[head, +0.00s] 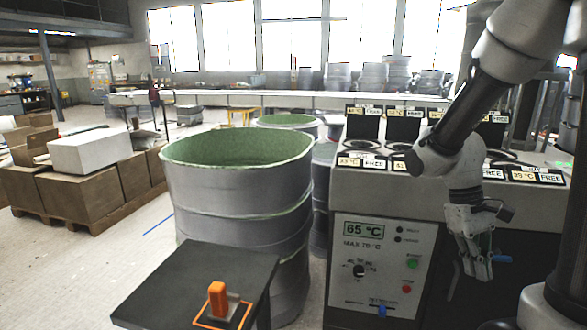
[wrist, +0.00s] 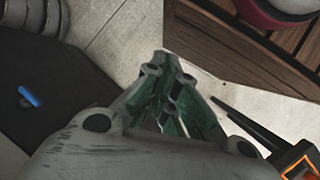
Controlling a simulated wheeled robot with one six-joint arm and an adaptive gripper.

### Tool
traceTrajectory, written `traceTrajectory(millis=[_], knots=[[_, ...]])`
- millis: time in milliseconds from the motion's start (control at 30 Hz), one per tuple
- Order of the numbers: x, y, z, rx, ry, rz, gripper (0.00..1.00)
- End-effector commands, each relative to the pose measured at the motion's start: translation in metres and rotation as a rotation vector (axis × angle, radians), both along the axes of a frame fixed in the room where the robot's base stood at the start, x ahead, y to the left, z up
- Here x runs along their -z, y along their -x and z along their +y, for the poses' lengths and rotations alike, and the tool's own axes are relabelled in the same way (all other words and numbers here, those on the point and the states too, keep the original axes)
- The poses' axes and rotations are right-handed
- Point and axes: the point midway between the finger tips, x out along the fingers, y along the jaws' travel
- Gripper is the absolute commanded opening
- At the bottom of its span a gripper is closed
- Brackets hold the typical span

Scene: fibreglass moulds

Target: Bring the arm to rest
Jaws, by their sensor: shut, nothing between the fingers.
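My arm comes in from the upper right of the head view and bends down at the elbow. My gripper (head: 480,272) hangs pointing down in front of the right part of the grey machine's front. Its fingers are together and nothing shows between them. In the wrist view my gripper (wrist: 168,75) is seen from behind, with worn grey and green fingers. I cannot tell the exact gap between the gripper and the machine front.
The grey heating machine (head: 345,280) reads 65 °C. A dark table (head: 175,285) bears an orange-handled switch (head: 218,299). A large drum (head: 240,200) stands behind it. Cardboard boxes (head: 80,195) stand at left. Pale floor shows between the boxes and drum.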

Motion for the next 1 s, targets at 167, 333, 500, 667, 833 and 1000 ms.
traceTrajectory(millis=[167, 333, 500, 667, 833, 1000], knots=[[-0.047, 0.02, 0.025, 0.12, -0.112, -0.258, 0.0], [-0.088, 0.038, 0.037, 0.168, -0.186, -0.482, 0.0], [-0.123, 0.049, 0.035, 0.161, -0.201, -0.654, 0.0], [-0.138, 0.054, 0.034, 0.157, -0.206, -0.729, 0.0], [-0.14, 0.054, 0.034, 0.159, -0.205, -0.736, 0.0], [-0.14, 0.054, 0.034, 0.158, -0.206, -0.735, 0.0]])
